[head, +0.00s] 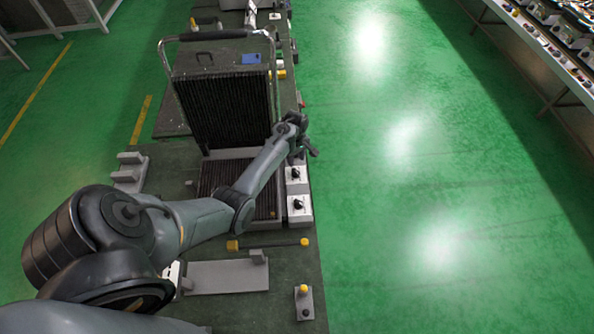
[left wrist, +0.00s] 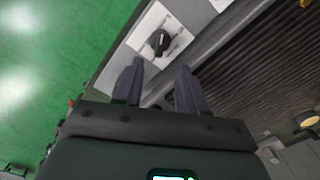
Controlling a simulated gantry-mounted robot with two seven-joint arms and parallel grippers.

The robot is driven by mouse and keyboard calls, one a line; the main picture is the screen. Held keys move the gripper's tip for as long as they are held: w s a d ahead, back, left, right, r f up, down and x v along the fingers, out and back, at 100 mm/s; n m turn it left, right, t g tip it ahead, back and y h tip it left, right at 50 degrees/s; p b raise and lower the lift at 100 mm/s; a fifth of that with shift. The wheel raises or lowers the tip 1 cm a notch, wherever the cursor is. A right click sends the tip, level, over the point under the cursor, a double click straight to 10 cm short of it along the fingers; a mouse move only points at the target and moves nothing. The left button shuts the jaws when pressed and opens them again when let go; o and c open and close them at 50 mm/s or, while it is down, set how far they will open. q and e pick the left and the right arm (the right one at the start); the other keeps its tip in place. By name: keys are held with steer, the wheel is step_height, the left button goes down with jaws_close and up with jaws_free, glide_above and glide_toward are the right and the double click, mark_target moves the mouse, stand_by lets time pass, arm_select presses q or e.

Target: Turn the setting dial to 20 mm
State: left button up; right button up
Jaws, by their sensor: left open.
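Two white panels with black dials sit on the right edge of the workbench in the head view, an upper dial (head: 296,174) and a lower dial (head: 298,204). I cannot read which one is the setting dial, nor any scale. My left gripper (head: 307,148) is above the bench edge, close to the upper panel. In the left wrist view my left gripper (left wrist: 157,78) has its two fingers apart with nothing between them. A black dial (left wrist: 159,42) on a white plate lies just beyond the fingertips, apart from them. My right gripper is not in view.
A yellow-ended rod (head: 270,244), a grey plate (head: 225,277) and a small yellow-button box (head: 304,302) lie nearer on the bench. Green floor to the right is clear.

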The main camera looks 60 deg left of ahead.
mark_target(296, 171)
arm_select(q)
step_height(296, 171, down, 9)
steer(key=shift+r+b, duration=0.1)
steer(key=shift+b, duration=0.85)
jaws_close()
